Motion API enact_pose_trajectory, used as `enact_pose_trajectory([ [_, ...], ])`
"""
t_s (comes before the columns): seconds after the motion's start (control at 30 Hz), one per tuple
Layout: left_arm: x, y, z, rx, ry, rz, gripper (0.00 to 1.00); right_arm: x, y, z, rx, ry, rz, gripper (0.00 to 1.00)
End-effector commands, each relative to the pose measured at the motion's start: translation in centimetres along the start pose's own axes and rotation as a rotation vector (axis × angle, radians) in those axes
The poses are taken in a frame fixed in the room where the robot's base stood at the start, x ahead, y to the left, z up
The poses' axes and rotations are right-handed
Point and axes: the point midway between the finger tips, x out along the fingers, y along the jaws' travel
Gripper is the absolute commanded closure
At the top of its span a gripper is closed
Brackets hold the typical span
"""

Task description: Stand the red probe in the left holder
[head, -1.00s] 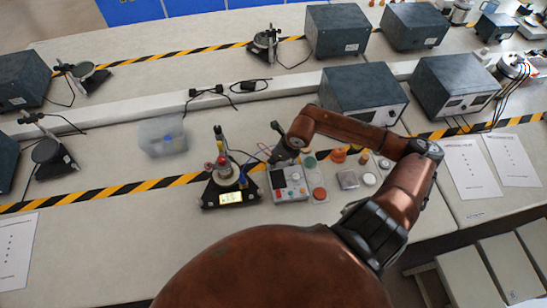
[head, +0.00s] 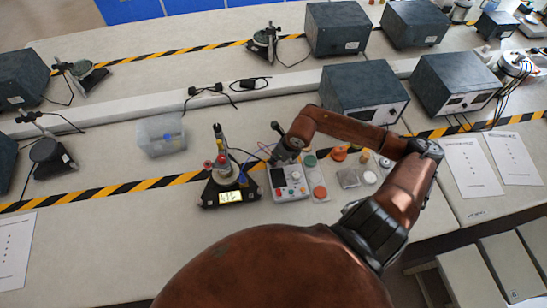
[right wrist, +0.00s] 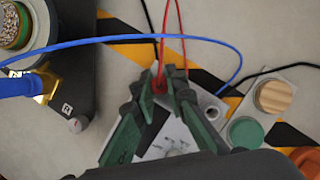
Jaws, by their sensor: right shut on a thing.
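My right gripper (head: 284,154) is over the far end of the grey meter box (head: 291,184), which has a dark screen and small buttons. In the right wrist view the green fingers (right wrist: 168,88) are shut on the red probe (right wrist: 160,79). The probe's red lead loops upward from them. An open round holder (right wrist: 212,112) shows just right of the fingers and looks empty. The left holder is not clearly visible; the fingers cover that area. I cannot tell whether the probe tip is in a holder. My left gripper is not in view.
Left of the meter stands a black instrument with a lit display (head: 230,197); a blue lead (right wrist: 150,38) arches from it. Several coloured discs, one green (right wrist: 246,132), lie right of the meter. A clear bin (head: 161,135) stands further left. Large grey boxes (head: 363,92) stand behind.

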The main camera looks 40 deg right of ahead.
Motion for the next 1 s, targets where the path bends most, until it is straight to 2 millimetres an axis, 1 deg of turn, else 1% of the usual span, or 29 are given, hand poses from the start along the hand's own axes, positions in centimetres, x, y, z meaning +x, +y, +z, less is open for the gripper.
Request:
enact_pose_trajectory([
  [0.17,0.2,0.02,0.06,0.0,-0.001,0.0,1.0,0.23,-0.01,-0.1,0.0,0.0,0.0,1.0],
  [0.2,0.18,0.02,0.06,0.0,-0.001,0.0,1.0,0.22,-0.01,-0.1,0.0,0.0,0.0,0.87],
  [0.47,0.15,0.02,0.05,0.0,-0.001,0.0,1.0,0.19,-0.01,-0.08,0.0,0.0,0.0,0.69],
  [0.67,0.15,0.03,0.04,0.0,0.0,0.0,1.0,0.19,-0.01,-0.08,0.0,0.0,0.0,0.68],
  [0.8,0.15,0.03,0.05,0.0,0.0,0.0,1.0,0.19,0.0,-0.09,0.0,0.0,0.0,0.59],
  [1.0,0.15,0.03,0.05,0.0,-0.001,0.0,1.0,0.19,0.0,-0.08,0.0,0.0,0.0,0.59],
])
